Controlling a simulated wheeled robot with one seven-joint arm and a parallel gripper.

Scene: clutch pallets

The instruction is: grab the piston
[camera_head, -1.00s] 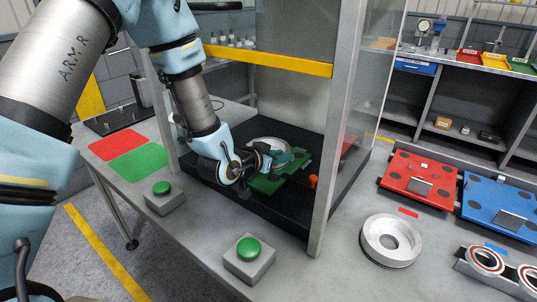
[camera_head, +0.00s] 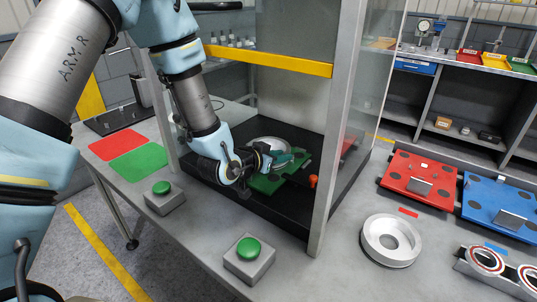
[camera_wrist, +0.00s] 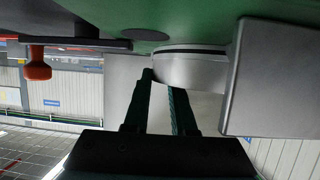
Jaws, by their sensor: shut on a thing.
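My gripper (camera_head: 288,158) reaches into the glass-sided booth, over a green pallet (camera_head: 266,186). In the wrist view, my gripper's two dark green fingers (camera_wrist: 160,82) are at a silver, round-sided piston (camera_wrist: 192,71) with a dark groove near its edge, and they are shut on it. The piston is right by the green pallet surface (camera_wrist: 90,18). A grey block (camera_wrist: 275,80) stands beside the piston on the right. In the head view the gripper hides the piston.
A silver disc (camera_head: 268,142) lies behind my gripper. An orange knob (camera_head: 313,181) is at the pallet's right. The booth's metal post (camera_head: 330,190) stands close by. Two green buttons (camera_head: 249,248) (camera_head: 161,188), a metal ring (camera_head: 373,245), and red (camera_head: 397,183) and blue (camera_head: 482,193) pallets are outside.

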